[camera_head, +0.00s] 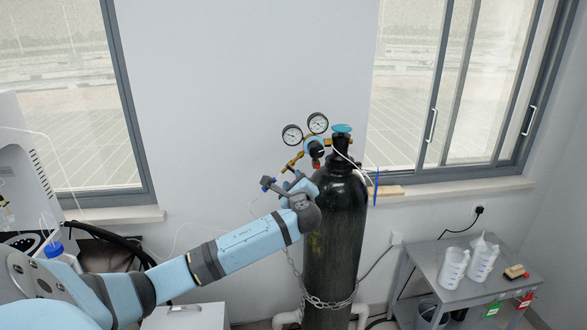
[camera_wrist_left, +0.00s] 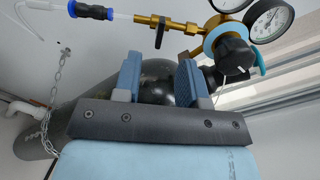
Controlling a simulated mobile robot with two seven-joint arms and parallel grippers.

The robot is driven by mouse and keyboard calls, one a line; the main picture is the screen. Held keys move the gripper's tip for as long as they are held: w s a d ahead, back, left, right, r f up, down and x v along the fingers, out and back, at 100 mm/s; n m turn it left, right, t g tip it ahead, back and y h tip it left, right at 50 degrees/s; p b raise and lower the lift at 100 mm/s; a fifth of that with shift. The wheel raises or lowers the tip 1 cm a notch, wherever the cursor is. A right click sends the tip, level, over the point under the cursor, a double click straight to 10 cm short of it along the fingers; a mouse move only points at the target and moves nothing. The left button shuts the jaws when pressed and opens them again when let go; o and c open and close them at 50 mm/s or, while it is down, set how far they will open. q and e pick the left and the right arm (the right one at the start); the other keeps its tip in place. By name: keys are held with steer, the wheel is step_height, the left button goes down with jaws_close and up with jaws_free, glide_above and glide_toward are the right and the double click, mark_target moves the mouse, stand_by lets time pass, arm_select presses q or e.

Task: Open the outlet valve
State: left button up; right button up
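A tall black gas cylinder (camera_head: 335,240) stands upright against the wall, with a brass regulator and two round gauges (camera_head: 304,129) on top. The outlet is a thin brass pipe (camera_wrist_left: 185,27) running left from the regulator, with a small black lever, the outlet valve (camera_wrist_left: 160,32), on it. A blue and black hose fitting (camera_wrist_left: 90,10) ends the line; it also shows in the head view (camera_head: 267,183). My left gripper (camera_head: 297,182) is by the cylinder's shoulder, below the outlet. In the left wrist view its blue fingers (camera_wrist_left: 160,80) are apart, with nothing between them. My right gripper is out of view.
A chain (camera_head: 328,303) loops around the cylinder. Windows with sills flank the wall. A thin clear tube (camera_wrist_left: 125,17) runs from the hose fitting.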

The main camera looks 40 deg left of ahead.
mark_target(292, 171)
arm_select(q)
steer(key=p+x, duration=0.1)
steer(key=x, duration=0.6)
steer(key=shift+a, duration=0.1)
jaws_close()
